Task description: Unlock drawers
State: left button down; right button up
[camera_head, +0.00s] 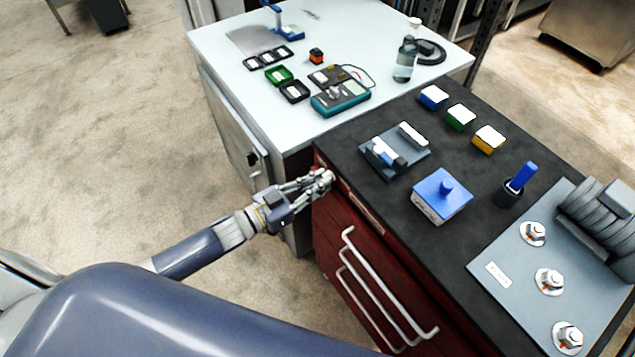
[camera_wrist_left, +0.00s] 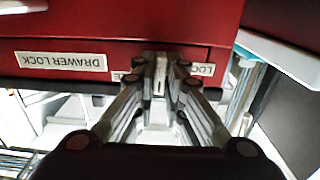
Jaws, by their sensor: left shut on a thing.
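The red drawer cabinet (camera_head: 340,235) stands under a black worktop, with several long silver handles (camera_head: 375,290) on its front. My left gripper (camera_head: 326,177) is at the cabinet's upper front corner, just below the worktop edge. In the left wrist view the gripper (camera_wrist_left: 160,75) is shut on a small pale part of the drawer lock (camera_wrist_left: 160,88), mostly hidden between the fingertips. A "DRAWER LOCK" label (camera_wrist_left: 60,61) is to its left; a second label is partly hidden behind the fingers. The drawers look shut. My right gripper is not in view.
The black worktop (camera_head: 400,225) holds a blue-lidded box (camera_head: 440,196), small coloured boxes and a grey plate with bolts (camera_head: 510,260). A white table (camera_head: 225,75) with a multimeter (camera_head: 340,97) adjoins it. The floor left of the cabinet is clear.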

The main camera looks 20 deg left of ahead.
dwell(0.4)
pick_arm(q)
jog(key=c, duration=1.9)
grip_release()
jog(key=shift+c, duration=0.2)
jog(key=v, duration=1.2)
